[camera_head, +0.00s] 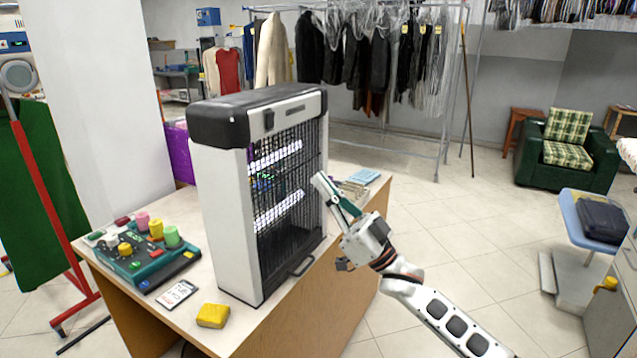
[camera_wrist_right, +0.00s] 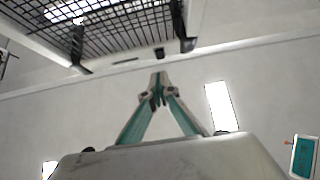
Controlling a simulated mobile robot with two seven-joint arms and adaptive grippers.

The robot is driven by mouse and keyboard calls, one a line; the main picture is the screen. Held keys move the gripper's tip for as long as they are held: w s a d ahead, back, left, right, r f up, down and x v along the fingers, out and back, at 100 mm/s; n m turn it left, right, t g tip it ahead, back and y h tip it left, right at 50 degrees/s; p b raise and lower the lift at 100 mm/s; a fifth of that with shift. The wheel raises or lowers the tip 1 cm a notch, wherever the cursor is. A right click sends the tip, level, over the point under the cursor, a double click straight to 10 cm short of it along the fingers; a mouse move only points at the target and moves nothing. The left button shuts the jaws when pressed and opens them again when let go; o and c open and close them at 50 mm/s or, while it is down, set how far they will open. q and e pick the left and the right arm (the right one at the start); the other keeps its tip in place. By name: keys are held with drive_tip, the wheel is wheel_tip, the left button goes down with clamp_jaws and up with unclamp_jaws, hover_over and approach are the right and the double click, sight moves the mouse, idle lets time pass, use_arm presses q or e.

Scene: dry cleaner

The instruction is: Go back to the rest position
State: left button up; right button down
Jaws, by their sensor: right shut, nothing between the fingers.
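My right gripper (camera_head: 322,184) is raised in front of the right side of the insect-killer-like lamp unit, with its fingertips pointing up and left. It is shut with nothing between its fingers; the right wrist view also shows its teal fingers (camera_wrist_right: 158,84) meeting at the tips. The lamp unit (camera_head: 222,180) stands upright on the table, with a dark top, white sides, a black wire grille and glowing tubes. I cannot tell whether the gripper touches it. Part of its grille (camera_wrist_right: 110,28) shows at the upper left of the right wrist view. My left gripper is out of view.
The table (camera_head: 190,318) also holds a yellow sponge-like block (camera_head: 213,315), a white card (camera_head: 177,294), a dark green box with coloured spools (camera_head: 150,262) and a blue pad (camera_head: 364,176). Clothes racks (camera_head: 440,130) stand behind. Floor right of the table is open near my arm.

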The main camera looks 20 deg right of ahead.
drive_tip(key=s+a+f+m+g+h, duration=0.1)
drive_tip(key=s+f+h, duration=0.2)
drive_tip(key=f, duration=0.7)
drive_tip(key=s+a+f+m+g+h, duration=0.1)
drive_tip(key=s+f+m+h, duration=0.2)
drive_tip(key=f, duration=0.7)
drive_tip(key=s+a+f+g+h, duration=0.2)
drive_tip(key=f+h, duration=0.2)
drive_tip(key=f, duration=0.7)
drive_tip(key=s+f+g+h, duration=0.3)
drive_tip(key=s+f+g, duration=0.3)
drive_tip(key=s+f, duration=1.3)
drive_tip(key=shift+s+n+h+p, duration=0.3)
drive_tip(key=shift+s+h, duration=0.1)
drive_tip(key=shift+s, duration=0.5)
